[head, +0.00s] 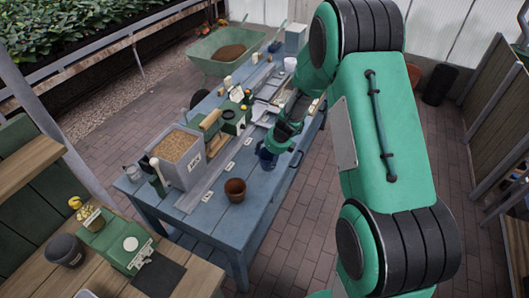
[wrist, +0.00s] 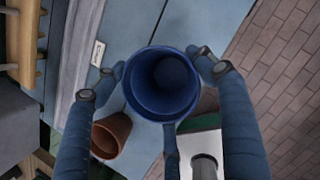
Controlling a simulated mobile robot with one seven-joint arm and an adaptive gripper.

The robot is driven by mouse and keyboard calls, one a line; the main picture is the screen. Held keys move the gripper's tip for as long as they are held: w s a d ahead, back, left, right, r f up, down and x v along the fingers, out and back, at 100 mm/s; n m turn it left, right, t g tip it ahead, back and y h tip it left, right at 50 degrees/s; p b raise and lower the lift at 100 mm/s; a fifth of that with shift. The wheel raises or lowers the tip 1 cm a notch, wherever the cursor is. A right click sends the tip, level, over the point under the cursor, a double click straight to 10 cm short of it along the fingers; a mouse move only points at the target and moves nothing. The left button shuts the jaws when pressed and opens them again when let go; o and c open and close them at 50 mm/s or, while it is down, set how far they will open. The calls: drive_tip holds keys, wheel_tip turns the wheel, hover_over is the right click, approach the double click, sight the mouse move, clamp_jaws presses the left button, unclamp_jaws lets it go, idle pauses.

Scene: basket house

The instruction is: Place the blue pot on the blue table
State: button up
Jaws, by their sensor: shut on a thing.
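The blue pot (wrist: 163,103) sits between the fingers of my gripper (wrist: 163,75) in the wrist view, its round open mouth facing the camera. My gripper is shut on it. In the head view the blue pot (head: 267,158) is a small dark blue shape under my gripper (head: 275,146), partly hidden by it. The pot is over the right edge area of the blue table (head: 205,222). I cannot tell whether its base touches the tabletop.
A terracotta pot (head: 235,190) stands on the blue table near the held pot. A grey bin of grain (head: 178,160), a green box (head: 233,118) and small items crowd the table's left and back. The near end of the tabletop is fairly clear. Brick floor (head: 300,225) lies right.

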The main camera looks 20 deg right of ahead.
drive_tip(key=w, duration=0.7)
drive_tip(key=shift+d+f, duration=0.35)
drive_tip(key=shift+f+b, duration=0.85)
drive_tip(key=shift+f, duration=0.95)
drive_tip(key=o, duration=0.9)
drive_tip(key=shift+r, duration=0.1)
